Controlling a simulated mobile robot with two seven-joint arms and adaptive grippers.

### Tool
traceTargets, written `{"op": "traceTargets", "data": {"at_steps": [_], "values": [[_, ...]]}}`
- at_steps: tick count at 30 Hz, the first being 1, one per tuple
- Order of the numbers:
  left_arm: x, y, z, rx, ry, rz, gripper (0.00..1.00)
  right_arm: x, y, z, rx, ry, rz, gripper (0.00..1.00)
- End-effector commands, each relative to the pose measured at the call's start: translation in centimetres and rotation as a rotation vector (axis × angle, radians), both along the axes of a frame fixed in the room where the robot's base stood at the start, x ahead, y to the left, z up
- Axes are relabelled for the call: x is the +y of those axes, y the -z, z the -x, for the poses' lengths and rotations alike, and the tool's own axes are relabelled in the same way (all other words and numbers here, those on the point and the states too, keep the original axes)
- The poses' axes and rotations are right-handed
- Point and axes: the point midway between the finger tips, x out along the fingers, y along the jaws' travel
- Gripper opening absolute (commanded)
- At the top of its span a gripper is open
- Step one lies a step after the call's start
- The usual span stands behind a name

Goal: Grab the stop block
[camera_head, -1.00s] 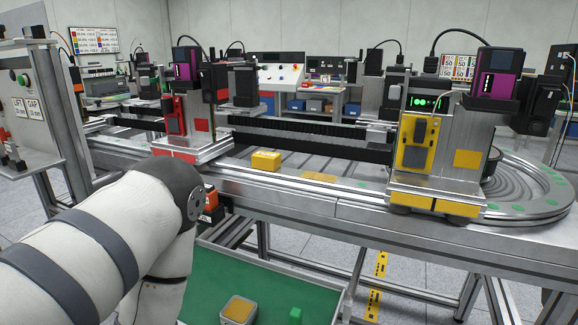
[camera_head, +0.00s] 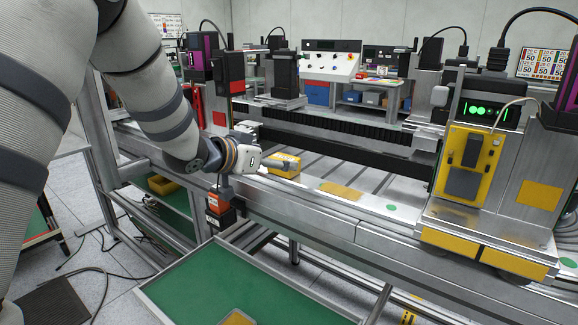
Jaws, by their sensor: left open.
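The stop block, as I take it, is a small yellow block (camera_head: 286,156) on the metal bed of the long track, left of the orange-yellow plate. My left gripper (camera_head: 277,163) reaches in from the left over the track's front edge. Its fingers are at the block and cover part of its near side. The gripper is open, and I cannot tell whether the fingers touch the block. My right gripper is not in view.
A carriage with a yellow panel (camera_head: 468,165) stands on the track to the right. A red-and-black unit (camera_head: 222,85) stands behind the gripper. A flat orange-yellow plate (camera_head: 341,191) lies right of the block. A green-floored tray (camera_head: 215,290) is below the track.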

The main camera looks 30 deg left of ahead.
Motion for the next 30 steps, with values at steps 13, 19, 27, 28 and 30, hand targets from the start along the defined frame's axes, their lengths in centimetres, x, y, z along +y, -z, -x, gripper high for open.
{"op": "traceTargets", "data": {"at_steps": [13,19,27,28,30], "values": [[-0.1,2.0,-5.2,-0.004,-0.001,0.000,0.82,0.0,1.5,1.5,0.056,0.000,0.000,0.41],[-0.1,1.8,-5.1,-0.006,-0.001,0.000,0.64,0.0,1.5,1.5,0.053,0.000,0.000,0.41],[-0.1,1.8,-5.1,-0.006,0.000,0.000,0.24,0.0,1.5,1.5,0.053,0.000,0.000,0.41],[-0.1,1.8,-5.1,-0.006,0.000,0.001,0.24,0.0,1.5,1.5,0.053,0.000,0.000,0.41],[-0.1,1.8,-5.1,-0.006,0.000,0.001,0.24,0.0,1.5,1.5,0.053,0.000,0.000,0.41]]}}
